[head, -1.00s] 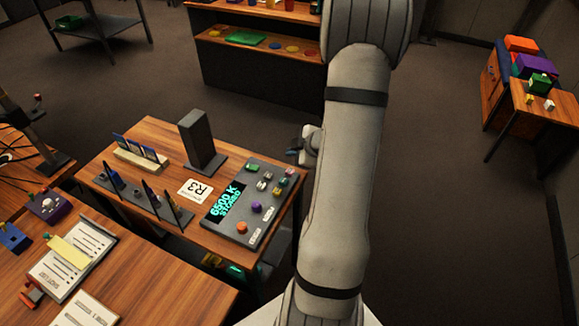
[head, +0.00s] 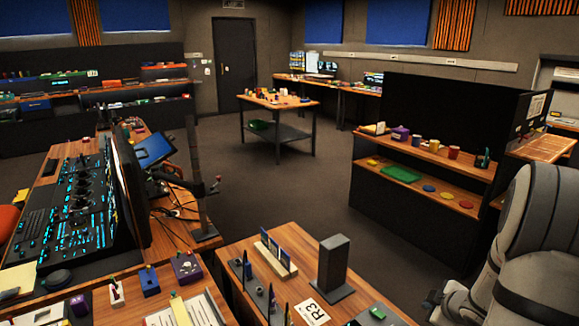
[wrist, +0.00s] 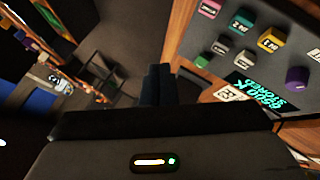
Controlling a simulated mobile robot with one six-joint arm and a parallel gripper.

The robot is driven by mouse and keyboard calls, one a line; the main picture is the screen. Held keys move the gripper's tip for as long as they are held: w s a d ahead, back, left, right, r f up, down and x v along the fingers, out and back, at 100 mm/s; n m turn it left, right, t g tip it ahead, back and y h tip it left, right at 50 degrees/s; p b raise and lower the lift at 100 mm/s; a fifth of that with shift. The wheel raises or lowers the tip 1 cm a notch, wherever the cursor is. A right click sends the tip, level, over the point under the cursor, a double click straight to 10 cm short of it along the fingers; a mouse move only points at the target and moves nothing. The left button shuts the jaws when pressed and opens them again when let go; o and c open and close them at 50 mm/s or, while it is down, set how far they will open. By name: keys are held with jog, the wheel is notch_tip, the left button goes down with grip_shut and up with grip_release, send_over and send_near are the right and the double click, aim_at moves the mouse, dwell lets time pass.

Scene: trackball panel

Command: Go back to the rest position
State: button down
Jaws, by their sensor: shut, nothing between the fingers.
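My gripper (wrist: 157,85) shows in the wrist view as dark fingers, closed together and empty. Beside it, at the upper right, is the dark control panel (wrist: 228,57) with coloured buttons, a purple ball (wrist: 297,78) and a lit display (wrist: 258,92) whose text appears upside down and reads "6500 K STORED". The gripper looks apart from the panel. In the head view my folded arm stands at the right edge, and a small dark part of my gripper (head: 433,303) shows at its left. Only the panel's far edge (head: 372,316) shows at the bottom there.
A shelf unit (head: 420,200) stands beyond, near my arm. Open floor (head: 330,190) lies between them and a small table (head: 277,103).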

jog(key=s+a+r+m+g+h, duration=0.1)
jog(key=a+r+m+h, duration=0.15)
jog(key=r, duration=0.25)
jog(key=s+a+r+m+g+h, duration=0.1)
jog(key=s+a+r+m+h, duration=0.1)
jog(key=a+r+m, duration=0.3)
jog(key=s+a+r+m+g+y, duration=0.1)
jog(key=s+a+r+g+y, duration=0.1)
jog(key=s+a, duration=0.6)
jog(key=s+a+r+m+g+y, duration=0.1)
jog(key=s+a+r+g+y, duration=0.1)
jog(key=s+a, duration=0.6)
jog(key=shift+s+a+r+m, duration=0.2)
jog(key=shift+a+r+m, duration=0.25)
jog(key=shift+r, duration=0.3)
jog(key=shift+s, duration=0.1)
